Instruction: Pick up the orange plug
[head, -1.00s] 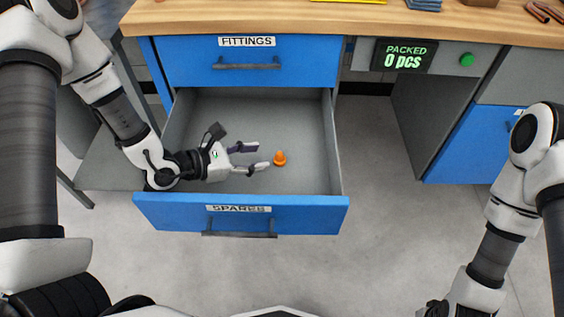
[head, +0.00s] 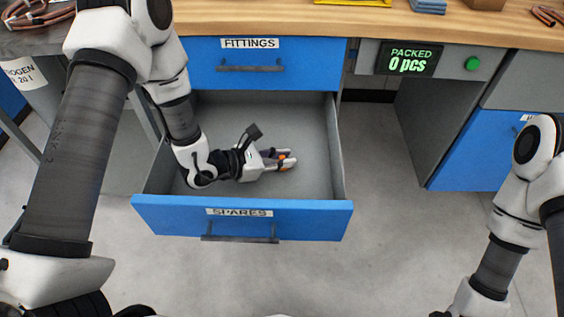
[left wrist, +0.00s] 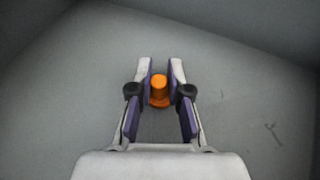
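The orange plug (left wrist: 159,91) is between the two finger pads of my left gripper (left wrist: 160,85) in the left wrist view. The pads touch its sides or nearly so, and the gripper looks shut on it. In the head view my left gripper (head: 281,159) is low inside the open SPARES drawer (head: 318,125), with only a small part of the plug (head: 283,156) showing between the fingers. The plug seems to be at the drawer floor. My right arm is at the lower right of the head view, with its fingers out of frame.
The drawer walls and blue front (head: 320,218) surround my left gripper. The shut FITTINGS drawer (head: 305,62) and the wooden worktop (head: 320,20) are above and behind. A counter display (head: 408,60) reads "PACKED 0 pcs". The rest of the drawer floor is clear.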

